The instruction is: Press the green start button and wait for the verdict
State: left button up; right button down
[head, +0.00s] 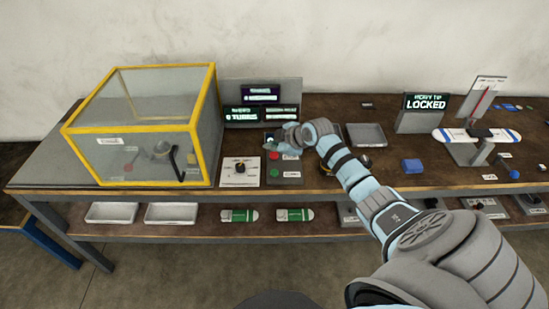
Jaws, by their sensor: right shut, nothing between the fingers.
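Dark display screens (262,102) with lit text stand behind the gripper; one reads "TUBES". My left gripper is not in view.
The yellow-framed box (140,128) closes off the left side. A dial plate (240,171) sits between box and panel. A grey tray (366,136), a "LOCKED" sign (424,104) and a white-blue board on a stand (476,136) are to the right. A lower shelf holds trays and green-white packs.

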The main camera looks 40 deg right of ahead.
jog(key=b, duration=0.7)
send_over(273, 173)
notch_tip(273, 173, down, 8)
jog(key=shift+f, duration=0.1)
jog(key=shift+f+b, duration=0.4)
jog(key=shift+b, duration=0.05)
dwell(0.6)
jog(key=shift+f, duration=0.35)
